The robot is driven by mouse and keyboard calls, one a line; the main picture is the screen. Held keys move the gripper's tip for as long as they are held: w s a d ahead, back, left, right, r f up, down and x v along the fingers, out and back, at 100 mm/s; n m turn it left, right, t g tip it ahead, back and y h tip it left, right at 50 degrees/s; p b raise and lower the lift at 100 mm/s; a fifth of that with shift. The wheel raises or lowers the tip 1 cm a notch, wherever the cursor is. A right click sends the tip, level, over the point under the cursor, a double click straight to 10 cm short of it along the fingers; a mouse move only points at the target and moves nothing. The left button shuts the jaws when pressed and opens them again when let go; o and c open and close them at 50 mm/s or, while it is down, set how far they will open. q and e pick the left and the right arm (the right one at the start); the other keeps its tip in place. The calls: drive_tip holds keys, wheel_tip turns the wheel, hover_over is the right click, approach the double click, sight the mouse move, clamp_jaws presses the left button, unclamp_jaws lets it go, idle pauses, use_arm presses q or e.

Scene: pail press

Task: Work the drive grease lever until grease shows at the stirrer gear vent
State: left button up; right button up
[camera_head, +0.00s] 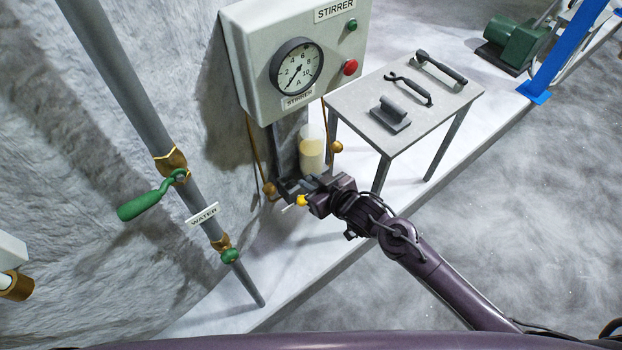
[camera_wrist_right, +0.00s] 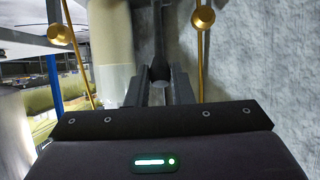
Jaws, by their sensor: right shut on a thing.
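The stirrer box (camera_head: 292,50) hangs on the wall with a round gauge (camera_head: 297,67). Below it stands a clear reservoir (camera_head: 312,156) with pale yellow grease inside. Thin brass lines run down to two brass fittings, one at the right (camera_head: 337,147) and one lower left (camera_head: 269,188); both also show in the wrist view (camera_wrist_right: 60,35) (camera_wrist_right: 204,18). They look plain brass; I cannot tell which is the stirrer gear vent. My right gripper (camera_head: 287,189) is beneath the reservoir, shut on a dark lever (camera_wrist_right: 159,45), whose rounded end shows between the fingers. My left gripper is out of view.
A grey table (camera_head: 400,95) right of the box holds several dark tools. A grey water pipe (camera_head: 125,88) with a green lever (camera_head: 147,200) stands at left. A green motor (camera_head: 512,42) and blue post (camera_head: 562,50) are far right.

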drive_tip(key=s+d+f, duration=0.1)
drive_tip(key=f, duration=0.1)
drive_tip(key=s+d+f, duration=0.1)
drive_tip(key=s+f, duration=0.1)
drive_tip(key=shift+d+b, duration=0.1)
drive_tip(key=shift+b, duration=0.3)
